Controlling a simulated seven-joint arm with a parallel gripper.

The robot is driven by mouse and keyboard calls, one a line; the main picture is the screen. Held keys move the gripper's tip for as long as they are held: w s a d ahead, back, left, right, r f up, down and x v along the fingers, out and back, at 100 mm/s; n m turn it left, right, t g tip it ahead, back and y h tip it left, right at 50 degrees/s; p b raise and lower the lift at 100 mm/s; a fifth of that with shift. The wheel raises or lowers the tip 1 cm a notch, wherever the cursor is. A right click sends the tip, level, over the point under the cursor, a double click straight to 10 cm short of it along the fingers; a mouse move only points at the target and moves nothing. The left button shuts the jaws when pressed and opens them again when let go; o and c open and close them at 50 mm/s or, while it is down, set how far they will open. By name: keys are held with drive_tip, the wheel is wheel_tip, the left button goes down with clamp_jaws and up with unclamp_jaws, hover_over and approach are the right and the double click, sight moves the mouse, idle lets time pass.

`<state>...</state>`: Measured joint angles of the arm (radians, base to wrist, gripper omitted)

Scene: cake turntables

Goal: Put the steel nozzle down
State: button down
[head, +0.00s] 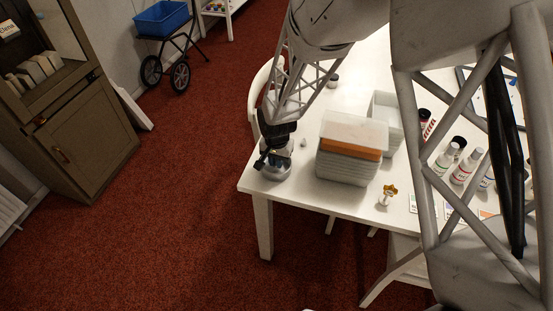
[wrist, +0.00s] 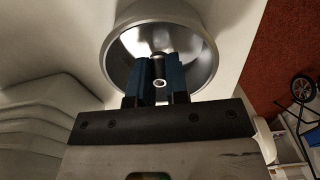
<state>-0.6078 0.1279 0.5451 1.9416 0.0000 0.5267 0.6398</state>
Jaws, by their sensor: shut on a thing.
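My gripper (wrist: 160,82) has two blue fingers shut on a small steel nozzle (wrist: 160,83), whose round open end shows between the fingertips in the wrist view. The nozzle is over or inside a round steel bowl (wrist: 206,45); I cannot tell whether it touches the bowl's bottom. In the head view the gripper (head: 274,158) points down at the same bowl (head: 274,172), which stands at the near left corner of the white table (head: 310,202). The nozzle is hidden there by the fingers.
Right of the bowl stands a ribbed pale container (head: 343,168) with an orange layer near its top. A small white piece (head: 304,142) and a gold-topped piece (head: 386,194) stand nearby. Several bottles (head: 464,168) are farther right. The table's left edge is close to the bowl.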

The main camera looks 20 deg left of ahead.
drive_tip(key=c, duration=1)
unclamp_jaws()
drive_tip(key=shift+c, duration=0.2)
drive_tip(key=shift+r, duration=3.5)
